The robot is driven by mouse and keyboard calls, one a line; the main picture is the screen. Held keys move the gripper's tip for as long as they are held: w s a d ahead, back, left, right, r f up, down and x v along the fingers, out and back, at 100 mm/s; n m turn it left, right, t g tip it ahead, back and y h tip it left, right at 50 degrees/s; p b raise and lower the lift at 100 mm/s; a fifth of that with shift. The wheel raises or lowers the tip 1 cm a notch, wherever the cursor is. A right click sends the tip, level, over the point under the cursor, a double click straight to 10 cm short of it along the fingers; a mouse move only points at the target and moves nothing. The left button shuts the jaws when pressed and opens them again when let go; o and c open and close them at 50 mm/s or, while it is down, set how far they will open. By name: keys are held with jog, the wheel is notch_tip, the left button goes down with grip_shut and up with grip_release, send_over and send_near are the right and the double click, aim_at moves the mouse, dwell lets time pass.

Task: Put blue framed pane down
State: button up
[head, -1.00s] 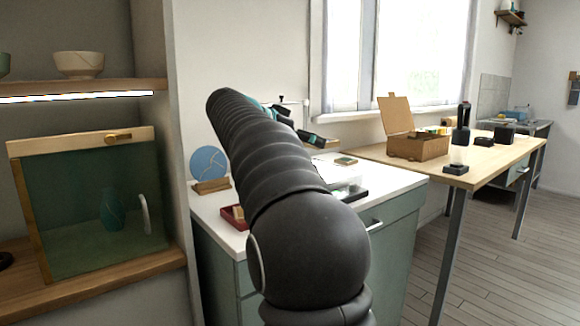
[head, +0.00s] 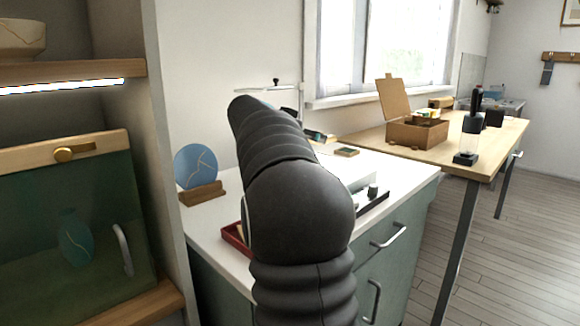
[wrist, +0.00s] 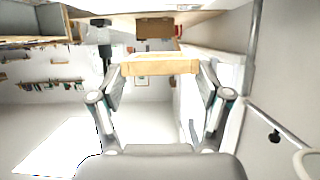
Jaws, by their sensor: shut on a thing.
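In the wrist view my gripper (wrist: 160,72) is shut on the blue framed pane (wrist: 160,68). Only a pale wooden bar, like one edge of its frame, shows between the fingertips; no blue face is visible. In the head view my own dark arm reaches over the white counter (head: 405,180) and hides the gripper and the pane. I cannot tell how far the pane is above a surface.
A blue disc with gold seams (head: 195,165) stands in a wooden holder at the counter's left. A red tray (head: 236,238) lies partly behind my arm. An open cardboard box (head: 415,133) is on the wooden table (head: 450,155). A glass-fronted case (head: 70,225) stands left.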

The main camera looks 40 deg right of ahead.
jog(key=w+a+f, duration=0.1)
jog(key=a, duration=0.1)
jog(key=w+a+f, duration=0.2)
jog(key=shift+w+a+f+b, duration=0.15)
jog(key=shift+w+b, duration=0.05)
jog(key=shift+b, duration=0.2)
jog(key=shift+f+b, duration=0.65)
jog(key=shift+f, duration=1.3)
jog(key=shift+f, duration=0.1)
jog(key=o, duration=1.3)
